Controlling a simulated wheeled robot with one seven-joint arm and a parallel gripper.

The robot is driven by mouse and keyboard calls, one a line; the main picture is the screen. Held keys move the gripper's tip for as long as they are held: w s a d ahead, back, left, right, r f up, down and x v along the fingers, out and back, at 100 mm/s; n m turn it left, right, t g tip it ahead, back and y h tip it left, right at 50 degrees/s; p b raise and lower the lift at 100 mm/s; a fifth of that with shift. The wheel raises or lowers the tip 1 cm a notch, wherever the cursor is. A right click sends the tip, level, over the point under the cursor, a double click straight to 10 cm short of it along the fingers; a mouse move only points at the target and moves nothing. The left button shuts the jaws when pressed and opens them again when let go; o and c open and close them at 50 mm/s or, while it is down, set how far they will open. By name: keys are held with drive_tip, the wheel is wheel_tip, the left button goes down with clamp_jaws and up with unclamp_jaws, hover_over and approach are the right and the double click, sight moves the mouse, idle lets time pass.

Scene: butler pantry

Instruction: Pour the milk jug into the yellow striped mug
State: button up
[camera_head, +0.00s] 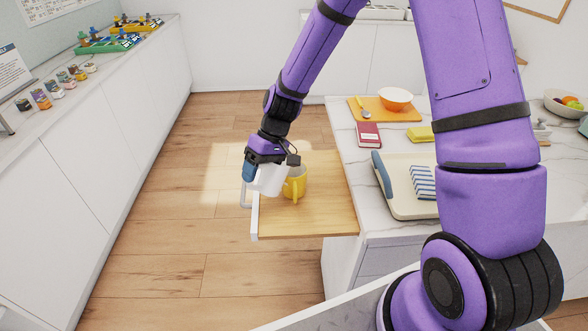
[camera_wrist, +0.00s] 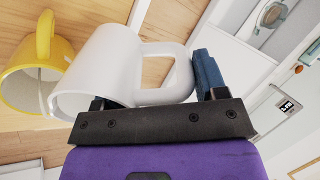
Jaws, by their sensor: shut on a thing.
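The yellow mug (camera_head: 294,187) stands upright on a pull-out wooden board, its handle toward the camera. It also shows at the left of the wrist view (camera_wrist: 18,90); I cannot make out stripes on it. The white milk jug (camera_head: 271,180) is just left of the mug, partly hidden by my gripper (camera_head: 257,172). In the wrist view the jug (camera_wrist: 105,60) has its loop handle between the fingers of my gripper (camera_wrist: 155,92), which is shut on it. The jug's rim is near the mug. Its contents are hidden, and no stream of milk shows.
The wooden board (camera_head: 325,215) is otherwise clear. A long white counter (camera_head: 105,85) runs along the left.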

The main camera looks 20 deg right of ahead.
drive_tip(key=shift+w+d+r+g+y, duration=0.15)
drive_tip(key=shift+d+r+g+y, duration=0.15)
drive_tip(key=shift+r+y, duration=0.35)
drive_tip(key=shift+w+d+r+g+y, duration=0.15)
drive_tip(key=shift+r+g+y, duration=0.25)
drive_tip(key=shift+y, duration=0.45)
idle(1.3)
drive_tip(key=shift+w+d+r+g+y, duration=0.15)
drive_tip(key=shift+d+r+g+y, duration=0.45)
drive_tip(key=shift+y, duration=0.4)
idle(4.0)
